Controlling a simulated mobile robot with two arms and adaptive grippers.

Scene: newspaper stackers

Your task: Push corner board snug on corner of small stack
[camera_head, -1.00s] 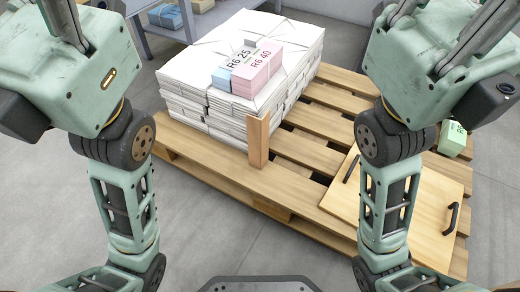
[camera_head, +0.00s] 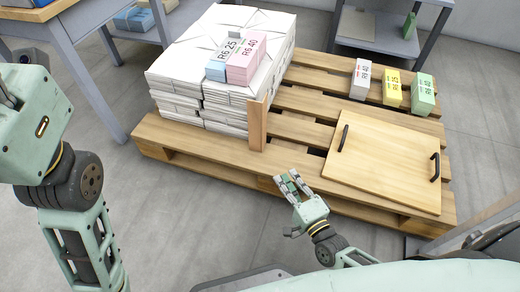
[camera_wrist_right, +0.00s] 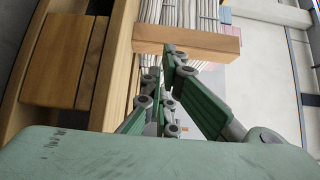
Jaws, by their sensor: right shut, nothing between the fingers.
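The corner board (camera_head: 257,127), a light brown upright wooden-looking strip, stands at the near right corner of the white newspaper stack (camera_head: 178,103) on the pallet. It crosses the top of the right wrist view (camera_wrist_right: 187,42). How tightly it sits against the stack is not clear. My right gripper (camera_head: 287,181) is shut and empty, low at the pallet's front edge, right of and nearer than the board. In the right wrist view its fingers (camera_wrist_right: 160,78) point towards the board; contact cannot be told. My left arm shows at the left, its gripper out of view.
The wooden pallet (camera_head: 205,155) carries a flat board with black handles (camera_head: 385,165) at right. Blue (camera_head: 216,70) and pink (camera_head: 243,68) bundles lie on the stack. White, yellow and green bundles (camera_head: 423,97) stand at back right. Tables stand behind and left.

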